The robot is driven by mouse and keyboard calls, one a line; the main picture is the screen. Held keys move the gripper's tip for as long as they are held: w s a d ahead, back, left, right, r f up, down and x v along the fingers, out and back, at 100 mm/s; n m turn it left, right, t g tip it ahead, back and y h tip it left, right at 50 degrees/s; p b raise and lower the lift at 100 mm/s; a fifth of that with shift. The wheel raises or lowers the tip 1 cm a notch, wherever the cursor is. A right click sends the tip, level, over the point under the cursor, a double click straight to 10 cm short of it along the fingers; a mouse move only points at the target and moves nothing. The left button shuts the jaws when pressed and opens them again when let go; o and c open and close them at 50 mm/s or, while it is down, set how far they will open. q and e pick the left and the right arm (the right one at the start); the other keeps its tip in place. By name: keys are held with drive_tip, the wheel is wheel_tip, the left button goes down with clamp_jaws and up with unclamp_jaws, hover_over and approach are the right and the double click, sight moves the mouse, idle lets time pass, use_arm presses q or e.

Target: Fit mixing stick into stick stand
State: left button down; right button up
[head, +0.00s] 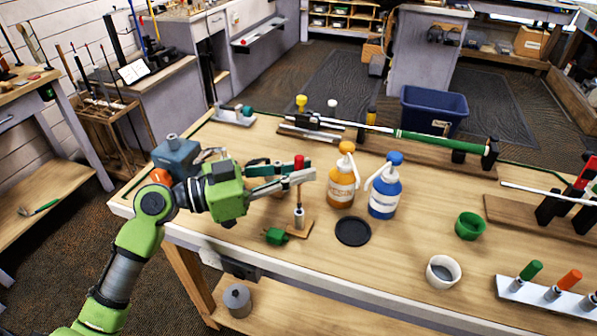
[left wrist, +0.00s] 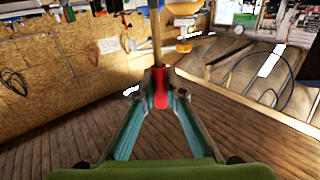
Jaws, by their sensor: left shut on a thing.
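The mixing stick (head: 299,163) has a red end and stands about upright between the fingertips of my left gripper (head: 300,174). In the left wrist view the fingers of my left gripper (left wrist: 160,90) are shut on the red part of the stick (left wrist: 160,83), and a thin wooden length (left wrist: 155,35) runs up from it. The stick stand (head: 299,218) is a small metal holder on a wooden base, directly below the gripper in the head view. The stick lines up with the stand, but I cannot tell whether its lower end is inside. My right gripper is not in view.
An orange bottle (head: 341,185) and a blue bottle (head: 384,195) stand just right of the gripper. A black disc (head: 353,231) lies near the stand. A green block (head: 276,236) sits in front. A green cup (head: 469,226) and white cup (head: 442,272) are further right.

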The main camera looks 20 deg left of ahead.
sight(299, 208)
use_arm(q)
drive_tip(key=shift+b, duration=0.5)
idle(0.7)
drive_tip(key=shift+f+b, duration=2.8)
drive_tip(key=shift+b, duration=0.3)
drive_tip(key=c, duration=2)
unclamp_jaws()
drive_tip(key=shift+r, duration=0.1)
